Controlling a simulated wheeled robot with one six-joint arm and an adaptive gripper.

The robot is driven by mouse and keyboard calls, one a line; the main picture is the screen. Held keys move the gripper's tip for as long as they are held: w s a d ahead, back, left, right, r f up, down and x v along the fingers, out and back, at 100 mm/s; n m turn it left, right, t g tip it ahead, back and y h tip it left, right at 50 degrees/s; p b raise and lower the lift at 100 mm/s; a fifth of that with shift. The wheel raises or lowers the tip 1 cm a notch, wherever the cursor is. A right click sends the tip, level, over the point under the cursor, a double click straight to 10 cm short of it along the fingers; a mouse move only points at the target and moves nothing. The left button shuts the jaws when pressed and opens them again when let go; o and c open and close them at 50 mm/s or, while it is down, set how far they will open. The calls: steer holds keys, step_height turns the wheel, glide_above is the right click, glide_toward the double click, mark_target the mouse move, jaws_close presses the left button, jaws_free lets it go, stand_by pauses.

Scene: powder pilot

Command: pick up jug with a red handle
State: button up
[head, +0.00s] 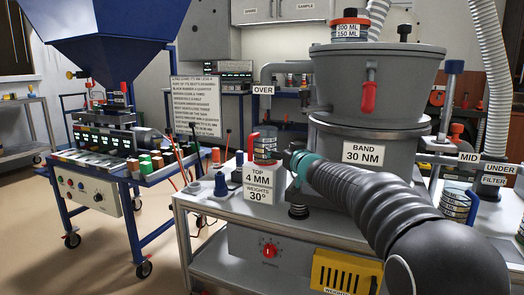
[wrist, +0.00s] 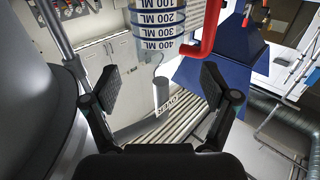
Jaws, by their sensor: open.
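A clear jug (head: 266,149) with dark measuring bands and a red handle (head: 252,147) stands on the grey machine's left end, above the "TOP 4 MM" label. My gripper (head: 296,160) is just right of it in the head view, partly hidden by my arm. In the wrist view the jug (wrist: 157,22) shows at the top with "ML" markings, and its red handle (wrist: 207,30) sticks out to the right. My gripper (wrist: 161,88) is open and empty there, its fingers spread wide. The jug lies beyond the fingertips; I see no contact.
More banded containers (head: 455,205) stand at right. A blue hopper (head: 115,35) stands left over a bench. Floor between bench and machine is clear.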

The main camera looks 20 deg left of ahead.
mark_target(270, 142)
steer(key=p+x, duration=0.1)
steer(key=x, duration=0.5)
steer(key=shift+a+p, duration=0.1)
steer(key=shift+p, duration=0.3)
steer(key=shift+f+p+x, duration=0.15)
steer(key=shift+p+x, duration=0.7)
steer(key=shift+x, duration=0.75)
steer(key=shift+f+p+x, duration=0.1)
steer(key=shift+p+x, duration=0.7)
steer(key=shift+x, duration=0.8)
steer(key=shift+w, duration=0.1)
steer(key=c, duration=1.1)
steer(key=shift+o, duration=0.2)
steer(key=shift+r, duration=0.15)
